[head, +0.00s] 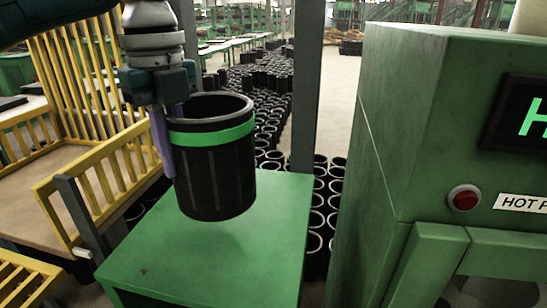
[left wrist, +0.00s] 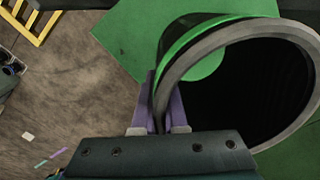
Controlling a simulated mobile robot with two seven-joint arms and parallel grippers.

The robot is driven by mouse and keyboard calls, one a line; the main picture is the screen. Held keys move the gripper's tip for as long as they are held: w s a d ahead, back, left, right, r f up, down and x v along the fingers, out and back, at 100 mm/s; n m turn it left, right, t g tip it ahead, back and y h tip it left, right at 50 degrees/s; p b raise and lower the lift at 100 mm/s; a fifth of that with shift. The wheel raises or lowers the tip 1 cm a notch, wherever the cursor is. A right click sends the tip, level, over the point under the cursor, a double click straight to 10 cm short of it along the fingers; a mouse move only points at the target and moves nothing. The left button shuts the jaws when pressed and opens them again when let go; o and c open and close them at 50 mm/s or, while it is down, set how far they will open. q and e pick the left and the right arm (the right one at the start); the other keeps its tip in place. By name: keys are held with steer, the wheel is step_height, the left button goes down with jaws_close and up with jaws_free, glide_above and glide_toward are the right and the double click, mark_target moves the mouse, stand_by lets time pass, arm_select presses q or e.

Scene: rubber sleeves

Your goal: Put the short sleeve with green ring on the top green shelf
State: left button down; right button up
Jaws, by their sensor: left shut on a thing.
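The short black sleeve with a green ring (head: 213,165) hangs upright over the green shelf top (head: 160,262) in the head view. Its bottom seems to be a little above the surface; a faint shadow lies below it. My left gripper (head: 163,140) comes down from above and is shut on the sleeve's left wall, with one purple finger outside. In the left wrist view the purple fingers (left wrist: 160,115) pinch the wall, and the sleeve's open mouth (left wrist: 245,85) fills the right side. My right gripper is not in view.
A green machine with a red button (head: 464,198) stands close on the right. A grey post (head: 307,90) rises behind the shelf. Yellow slatted racks (head: 100,185) are at the left. Many black sleeves (head: 270,85) stand on the floor behind.

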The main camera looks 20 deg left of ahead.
mark_target(167, 115)
arm_select(q)
step_height(167, 115, down, 5)
steer(key=shift+r+p, duration=0.1)
steer(key=shift+p, duration=0.5)
steer(key=shift+w+f, duration=0.1)
steer(key=shift+f, duration=0.3)
steer(key=shift+f, duration=0.1)
steer(key=c, duration=1)
jaws_free()
steer(key=shift+o, duration=0.2)
step_height(167, 115, up, 11)
steer(key=b, duration=0.3)
steer(key=shift+r, duration=0.65)
